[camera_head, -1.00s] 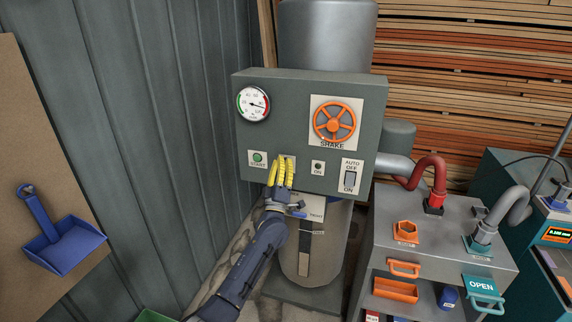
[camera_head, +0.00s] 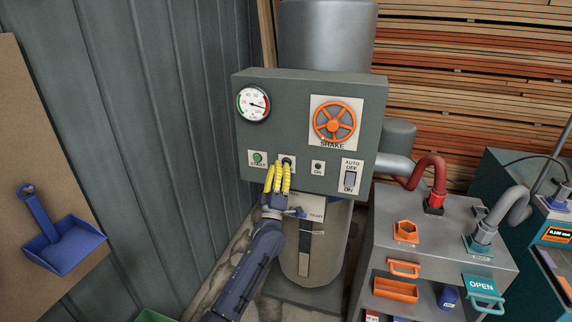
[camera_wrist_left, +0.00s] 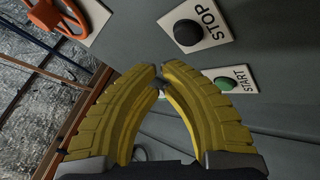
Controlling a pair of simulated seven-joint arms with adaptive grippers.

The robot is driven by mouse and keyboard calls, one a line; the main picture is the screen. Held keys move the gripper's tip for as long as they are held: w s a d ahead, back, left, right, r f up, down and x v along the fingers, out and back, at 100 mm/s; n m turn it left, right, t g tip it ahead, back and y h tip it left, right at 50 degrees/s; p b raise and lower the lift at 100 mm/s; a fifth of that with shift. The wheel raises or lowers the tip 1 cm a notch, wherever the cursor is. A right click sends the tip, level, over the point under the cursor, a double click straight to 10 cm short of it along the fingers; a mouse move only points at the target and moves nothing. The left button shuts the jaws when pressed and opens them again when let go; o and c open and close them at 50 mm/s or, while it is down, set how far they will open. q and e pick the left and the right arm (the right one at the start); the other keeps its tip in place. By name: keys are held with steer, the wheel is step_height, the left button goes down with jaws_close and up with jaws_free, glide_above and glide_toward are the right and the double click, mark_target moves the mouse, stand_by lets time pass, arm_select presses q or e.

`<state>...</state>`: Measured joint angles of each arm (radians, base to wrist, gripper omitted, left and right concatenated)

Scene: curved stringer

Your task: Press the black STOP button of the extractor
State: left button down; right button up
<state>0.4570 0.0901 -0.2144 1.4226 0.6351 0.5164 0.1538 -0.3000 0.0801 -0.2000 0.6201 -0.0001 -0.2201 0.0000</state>
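The black STOP button (camera_head: 287,161) sits on its white plate on the extractor's grey control box, right of the green START button (camera_head: 257,158). In the left wrist view the STOP button (camera_wrist_left: 188,32) is a round black knob beside its label, clear of the fingers. My left gripper (camera_head: 278,164) has yellow fingers just below the STOP button in the head view, partly covering its plate. In the left wrist view the gripper (camera_wrist_left: 159,72) has its fingertips together with nothing between them. The START button also shows there (camera_wrist_left: 224,84). My right gripper is out of view.
The box also carries a pressure gauge (camera_head: 253,104), an orange SHAKE wheel (camera_head: 334,121), an ON lamp (camera_head: 318,168) and an AUTO/OFF/ON switch (camera_head: 350,180). A grey cart (camera_head: 450,240) with hoses stands to the right. A corrugated wall is at left.

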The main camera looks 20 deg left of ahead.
arm_select(q)
steer(key=shift+s, duration=1.6)
